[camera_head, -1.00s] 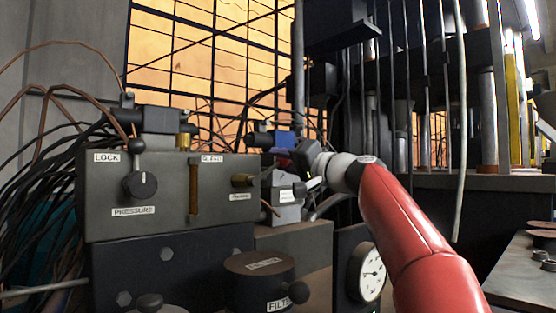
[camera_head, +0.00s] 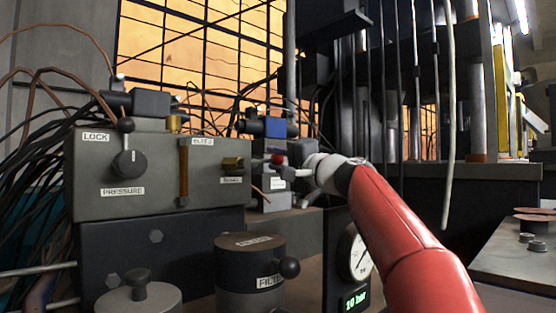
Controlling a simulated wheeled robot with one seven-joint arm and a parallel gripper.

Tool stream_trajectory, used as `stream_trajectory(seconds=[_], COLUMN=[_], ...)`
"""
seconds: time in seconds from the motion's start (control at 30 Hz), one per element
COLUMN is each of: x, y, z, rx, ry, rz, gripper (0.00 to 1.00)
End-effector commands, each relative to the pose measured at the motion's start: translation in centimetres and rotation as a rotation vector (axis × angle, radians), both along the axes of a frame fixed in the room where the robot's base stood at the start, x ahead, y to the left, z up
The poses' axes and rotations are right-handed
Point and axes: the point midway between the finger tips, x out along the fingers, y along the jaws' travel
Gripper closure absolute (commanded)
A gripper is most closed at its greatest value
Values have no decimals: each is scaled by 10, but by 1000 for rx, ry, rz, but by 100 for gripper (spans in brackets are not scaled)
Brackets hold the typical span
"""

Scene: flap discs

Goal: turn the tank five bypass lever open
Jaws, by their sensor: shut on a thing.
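My gripper (camera_head: 291,157), at the end of the white wrist and red arm, is at the small grey valve block right of the pressure box. It is small and partly hidden in this view. A small red knob (camera_head: 277,160) shows at its fingertips, and my gripper is shut on this lever. The lever's shaft and exact angle are hard to make out. A white label (camera_head: 277,184) is on the grey block just below; its text is too small to read, so I cannot tell the tank number.
A grey box (camera_head: 90,180) with LOCK and PRESSURE labels stands left. A round FILTER housing (camera_head: 250,262) with a black ball handle (camera_head: 289,267) stands in front. A dial gauge (camera_head: 355,252) sits above a green readout (camera_head: 356,300) of 10 bar. A pale cable (camera_head: 449,130) hangs right.

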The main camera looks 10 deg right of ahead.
Motion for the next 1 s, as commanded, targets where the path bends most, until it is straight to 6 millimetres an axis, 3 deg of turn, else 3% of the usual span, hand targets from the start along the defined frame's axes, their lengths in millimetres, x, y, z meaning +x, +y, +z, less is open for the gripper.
stream_trajectory(seconds=[0.2, 0.23, 0.37, 0.67, 1.0], x=[0, 0, 0, -2, -43], y=[0, 0, 0, -1, -31], z=[-1, -1, 0, -1, -14], rx=[-2, -2, -2, -2, -3], ry=[0, 0, 0, 0, -1], rz=[0, 0, 0, -1, -4], gripper=[100, 68, 52, 52, 52])
